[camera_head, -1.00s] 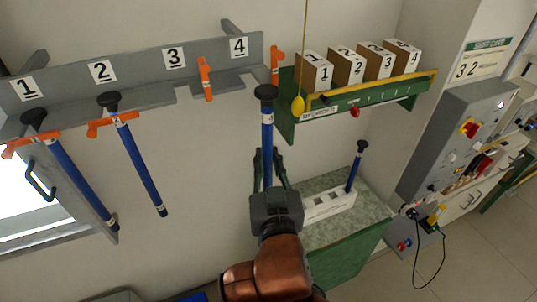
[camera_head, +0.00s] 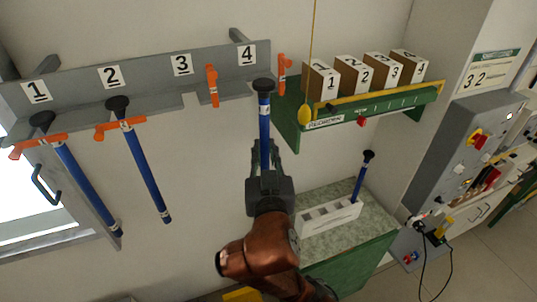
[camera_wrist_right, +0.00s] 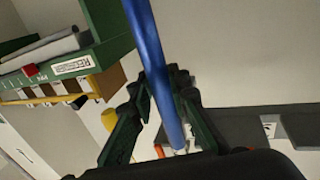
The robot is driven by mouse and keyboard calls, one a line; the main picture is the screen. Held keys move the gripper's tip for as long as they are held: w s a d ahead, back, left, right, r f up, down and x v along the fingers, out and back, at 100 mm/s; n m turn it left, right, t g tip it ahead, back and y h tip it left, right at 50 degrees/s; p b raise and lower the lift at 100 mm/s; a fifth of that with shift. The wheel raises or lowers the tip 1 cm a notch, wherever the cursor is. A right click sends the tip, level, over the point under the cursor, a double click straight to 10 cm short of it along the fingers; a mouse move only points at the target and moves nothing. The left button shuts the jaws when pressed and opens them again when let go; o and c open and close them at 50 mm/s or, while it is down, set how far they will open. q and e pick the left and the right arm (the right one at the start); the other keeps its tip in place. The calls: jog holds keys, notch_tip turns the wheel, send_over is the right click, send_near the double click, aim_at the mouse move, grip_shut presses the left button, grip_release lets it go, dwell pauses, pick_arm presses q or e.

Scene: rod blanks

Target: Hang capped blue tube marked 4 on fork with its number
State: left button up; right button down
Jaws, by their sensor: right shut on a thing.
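My right gripper (camera_head: 267,165) is shut on a blue tube (camera_head: 264,130) with a black cap (camera_head: 263,85). The tube stands nearly upright, cap up, with a pale label below the cap that is too small to read. In the wrist view the tube (camera_wrist_right: 155,60) runs between the fingers (camera_wrist_right: 155,120). The sign 4 (camera_head: 247,55) is on the grey rack, with an orange fork (camera_head: 282,75) to its right. In the head view the cap is left of and slightly below this fork, apart from it. My left gripper is not in view.
Blue tubes hang on the orange forks at 1 (camera_head: 85,185) and 2 (camera_head: 145,170). The orange fork near 3 (camera_head: 212,87) is empty. A green shelf with numbered boxes (camera_head: 320,82) is right of the rack. A white holder (camera_head: 330,217) has one capped blue tube (camera_head: 362,178).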

jog(key=shift+w+a, duration=0.2)
jog(key=shift+w, duration=0.65)
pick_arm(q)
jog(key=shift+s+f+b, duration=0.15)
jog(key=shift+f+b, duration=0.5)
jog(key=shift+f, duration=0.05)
pick_arm(e)
jog(key=w+a+f, duration=0.1)
jog(key=w+a, duration=0.1)
jog(key=w, duration=0.4)
jog(key=shift+f, duration=0.1)
jog(key=c, duration=1.7)
grip_release()
jog(key=shift+s, duration=0.1)
jog(key=shift+c, duration=0.2)
